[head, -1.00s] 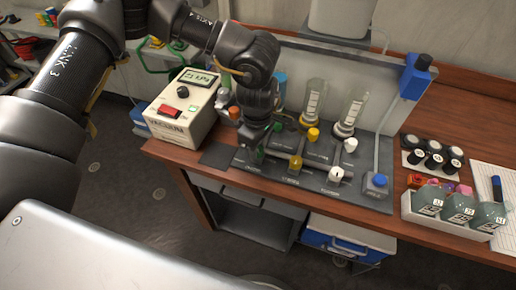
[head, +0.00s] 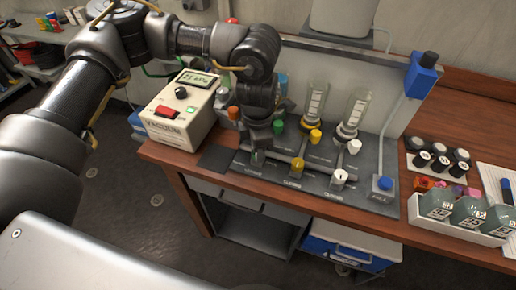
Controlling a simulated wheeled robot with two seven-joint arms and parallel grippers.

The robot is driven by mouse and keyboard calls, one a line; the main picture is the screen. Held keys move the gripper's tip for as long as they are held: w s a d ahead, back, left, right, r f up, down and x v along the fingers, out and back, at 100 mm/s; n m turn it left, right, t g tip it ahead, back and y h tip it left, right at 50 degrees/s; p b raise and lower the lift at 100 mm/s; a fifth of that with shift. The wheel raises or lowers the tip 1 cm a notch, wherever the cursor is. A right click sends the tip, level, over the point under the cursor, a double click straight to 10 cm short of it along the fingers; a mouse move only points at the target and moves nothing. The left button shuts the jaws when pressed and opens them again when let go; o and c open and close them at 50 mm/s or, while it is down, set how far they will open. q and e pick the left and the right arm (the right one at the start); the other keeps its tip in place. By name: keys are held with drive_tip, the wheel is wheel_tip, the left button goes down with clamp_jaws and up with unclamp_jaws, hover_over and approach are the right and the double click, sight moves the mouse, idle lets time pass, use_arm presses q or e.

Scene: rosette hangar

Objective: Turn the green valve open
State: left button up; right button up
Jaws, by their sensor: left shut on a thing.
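The grey valve panel (head: 375,200) lies on the wooden bench, with a front row and a back row of coloured knobs. My left gripper (head: 259,151) points down at the left end of the front row, where the green valve sits. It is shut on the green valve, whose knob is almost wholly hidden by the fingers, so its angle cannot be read. A second green knob (head: 278,126) shows just behind, in the back row. My right gripper is not in view.
A yellow knob (head: 297,164) and a white knob (head: 339,177) stand right of the gripper. A vacuum gauge box (head: 177,125) stands close on the left. Glass flow tubes (head: 316,100) rise behind. A bottle tray (head: 449,228) stands at right.

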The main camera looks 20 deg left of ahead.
use_arm(q)
drive_tip(key=shift+n, duration=0.4)
drive_tip(key=o, duration=1)
wheel_tip(320, 180, up, 11)
drive_tip(key=shift+f+b, duration=0.1)
drive_tip(key=shift+b, duration=0.4)
drive_tip(key=shift+c, duration=0.2)
